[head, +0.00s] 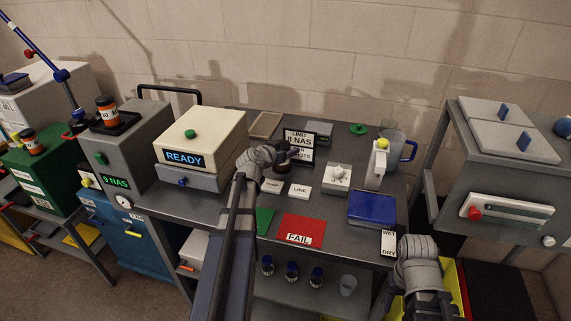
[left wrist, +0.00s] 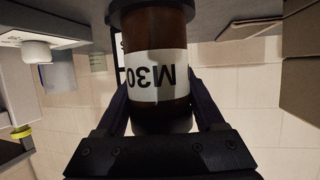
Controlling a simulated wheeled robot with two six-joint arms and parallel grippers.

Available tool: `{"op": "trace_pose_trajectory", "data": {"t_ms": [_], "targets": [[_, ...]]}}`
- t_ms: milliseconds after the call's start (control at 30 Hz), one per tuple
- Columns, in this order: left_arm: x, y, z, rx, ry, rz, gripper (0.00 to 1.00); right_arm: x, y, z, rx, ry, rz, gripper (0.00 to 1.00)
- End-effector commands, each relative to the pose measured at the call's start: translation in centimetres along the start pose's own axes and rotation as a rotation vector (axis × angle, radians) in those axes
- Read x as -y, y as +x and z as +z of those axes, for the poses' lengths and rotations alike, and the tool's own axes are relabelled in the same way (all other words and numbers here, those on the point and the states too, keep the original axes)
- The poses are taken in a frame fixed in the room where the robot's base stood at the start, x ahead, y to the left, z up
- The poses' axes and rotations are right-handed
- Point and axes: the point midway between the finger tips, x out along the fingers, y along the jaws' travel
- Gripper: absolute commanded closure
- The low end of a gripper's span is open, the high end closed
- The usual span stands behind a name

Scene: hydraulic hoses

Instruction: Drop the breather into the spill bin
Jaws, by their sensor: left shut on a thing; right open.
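My left gripper (head: 284,157) is over the middle of the table, in front of the black limit sign (head: 301,142). It is shut on a brown bottle (left wrist: 155,55) with a white label, reading M30 upside down in the left wrist view. In the head view the held bottle is small and dark. My right gripper (head: 432,292) is low at the right, by the table's front corner; its fingertips are hard to make out and nothing shows in it. A yellow bin (head: 453,284), perhaps the spill bin, is partly hidden behind it. I cannot tell for sure which thing is the breather.
The table holds a READY instrument (head: 201,141), a red FAIL mat (head: 302,230), a white box with a knob (head: 337,179), a yellow-topped white container (head: 377,164), a clear jug (head: 396,147) and a blue box (head: 372,208). A grey machine (head: 505,185) stands right.

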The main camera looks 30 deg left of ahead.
Motion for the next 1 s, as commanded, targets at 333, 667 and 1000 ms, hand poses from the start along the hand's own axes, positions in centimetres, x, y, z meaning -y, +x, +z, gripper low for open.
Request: {"op": "trace_pose_trajectory", "data": {"t_ms": [333, 667, 1000], "targets": [[0.0, 1.2, 2.8, 0.000, 0.000, 0.000, 1.00, 0.3, 3.0, -0.2, 0.000, 0.000, 0.000, 0.50], [0.0, 1.4, 3.3, 0.000, 0.000, 0.000, 1.00, 0.3, 3.5, -0.2, 0.000, 0.000, 0.000, 0.50], [0.0, 1.5, 3.6, 0.000, 0.000, 0.000, 0.14, 0.4, 3.9, -0.2, 0.000, 0.000, 0.000, 0.50]]}}
